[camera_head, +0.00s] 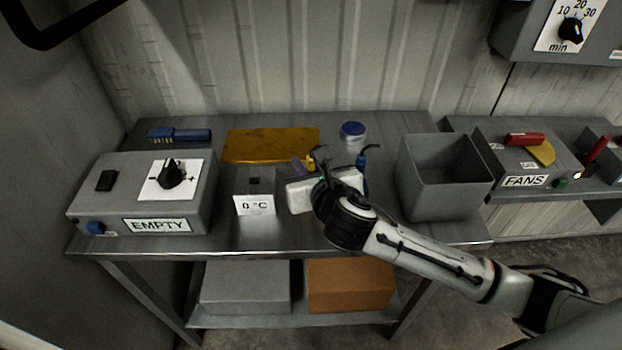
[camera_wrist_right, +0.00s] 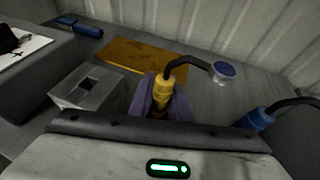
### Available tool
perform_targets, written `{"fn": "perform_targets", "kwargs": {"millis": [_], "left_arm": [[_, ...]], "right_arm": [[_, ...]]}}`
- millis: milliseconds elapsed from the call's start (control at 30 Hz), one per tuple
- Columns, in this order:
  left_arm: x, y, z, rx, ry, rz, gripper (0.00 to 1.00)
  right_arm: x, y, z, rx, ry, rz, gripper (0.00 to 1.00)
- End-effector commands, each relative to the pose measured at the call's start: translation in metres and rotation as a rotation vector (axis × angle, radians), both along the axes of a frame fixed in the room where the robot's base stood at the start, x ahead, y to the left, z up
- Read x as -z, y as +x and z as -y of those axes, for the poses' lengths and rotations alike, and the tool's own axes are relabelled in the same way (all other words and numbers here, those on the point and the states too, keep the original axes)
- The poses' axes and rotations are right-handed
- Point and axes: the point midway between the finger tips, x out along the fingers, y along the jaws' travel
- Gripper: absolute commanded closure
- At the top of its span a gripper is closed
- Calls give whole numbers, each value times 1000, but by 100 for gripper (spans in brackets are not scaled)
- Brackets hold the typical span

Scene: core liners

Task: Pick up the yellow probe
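The yellow probe (camera_head: 312,163) has a dark bent cable at its top and stands upright behind my right gripper's white body. In the right wrist view the yellow probe (camera_wrist_right: 163,92) is between the purple fingers of my right gripper (camera_wrist_right: 161,108). The fingers lie close along both its sides; whether they press on it I cannot tell. In the head view one purple finger of my right gripper (camera_head: 304,168) shows just left of the probe. The probe's lower end is hidden by the gripper. My left gripper is not in view.
A blue probe (camera_head: 362,166) stands just right of the gripper; it also shows in the wrist view (camera_wrist_right: 258,118). A grey 0 °C block (camera_head: 246,185) is to the left. An open grey bin (camera_head: 408,185) is to the right. A yellow plate (camera_head: 260,145) and a blue-lidded jar (camera_head: 352,131) lie behind.

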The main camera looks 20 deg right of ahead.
Motion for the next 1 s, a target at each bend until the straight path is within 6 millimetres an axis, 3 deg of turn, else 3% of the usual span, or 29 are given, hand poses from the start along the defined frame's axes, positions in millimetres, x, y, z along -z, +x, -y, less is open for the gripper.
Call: {"fn": "perform_targets", "kwargs": {"millis": [100,433,800,1000], "left_arm": [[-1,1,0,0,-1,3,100],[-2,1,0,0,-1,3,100],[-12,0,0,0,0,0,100],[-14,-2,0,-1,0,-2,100]], "right_arm": [[0,0,0,0,0,0,100],[-6,0,0,0,0,3,100],[-75,1,0,-1,1,6,100],[-97,0,0,0,1,3,100]]}}
